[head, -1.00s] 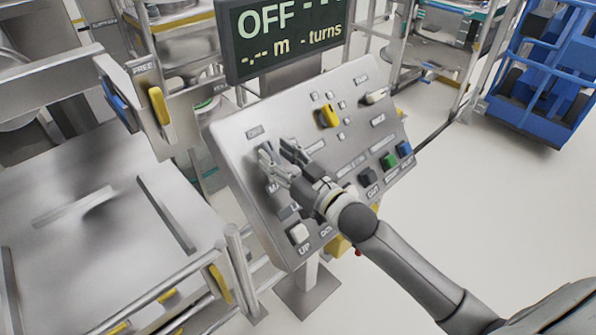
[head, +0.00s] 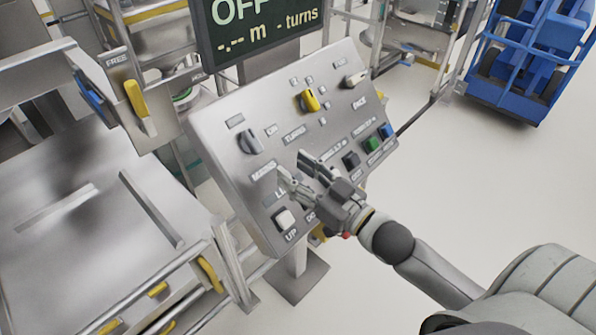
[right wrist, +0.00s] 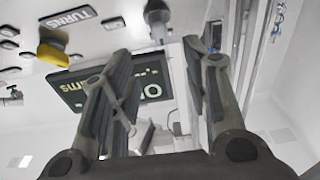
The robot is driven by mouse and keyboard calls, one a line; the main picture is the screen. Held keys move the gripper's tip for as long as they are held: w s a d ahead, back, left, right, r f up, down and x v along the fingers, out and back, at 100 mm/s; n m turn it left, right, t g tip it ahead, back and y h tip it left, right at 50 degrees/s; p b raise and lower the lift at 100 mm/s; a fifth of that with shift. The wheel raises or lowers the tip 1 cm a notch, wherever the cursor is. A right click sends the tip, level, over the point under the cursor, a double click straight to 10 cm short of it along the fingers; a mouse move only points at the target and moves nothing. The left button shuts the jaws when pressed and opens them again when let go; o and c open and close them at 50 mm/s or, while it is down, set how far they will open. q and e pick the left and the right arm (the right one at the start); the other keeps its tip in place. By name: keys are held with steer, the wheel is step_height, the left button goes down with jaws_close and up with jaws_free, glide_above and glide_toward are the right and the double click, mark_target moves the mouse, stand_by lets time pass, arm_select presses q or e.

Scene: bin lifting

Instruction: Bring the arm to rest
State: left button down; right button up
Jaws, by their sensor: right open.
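My right gripper (head: 297,172) is open and empty in front of the lower middle of the grey control panel (head: 222,112). Its two fingers (right wrist: 160,85) stand apart with nothing between them in the right wrist view. A grey rotary knob (head: 250,141) on the panel's left part is uncovered, up and left of the gripper; a grey knob also shows in the right wrist view (right wrist: 157,17). The gripper hides some labels and the panel's lower middle. I cannot tell whether the fingers touch the panel. My left gripper is not in view.
The panel bears a yellow knob (head: 309,100), a white switch (head: 356,78), a white button (head: 285,219) and dark, green and blue buttons. A display (head: 262,28) reads OFF above it. A metal bin frame (head: 70,200) stands left, a blue cart (head: 530,60) back right.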

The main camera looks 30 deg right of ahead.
stand_by(0.4)
steer(key=s+f+m+g+h, duration=0.2)
steer(key=s+f+g+h, duration=0.4)
steer(key=f, duration=0.7)
steer(key=s+a+f+g, duration=0.1)
steer(key=s+f+g, duration=0.25)
steer(key=s, duration=0.35)
steer(key=s+f+g, duration=0.3)
steer(key=s+g, duration=0.1)
steer(key=s, duration=0.4)
step_height(320, 180, down, 27)
steer(key=s+g, duration=0.1)
steer(key=g, duration=0.1)
steer(key=s+d+f+g+b, duration=0.1)
steer(key=s+d+f, duration=0.2)
steer(key=s+f, duration=1.4)
steer(key=shift+h, duration=0.4)
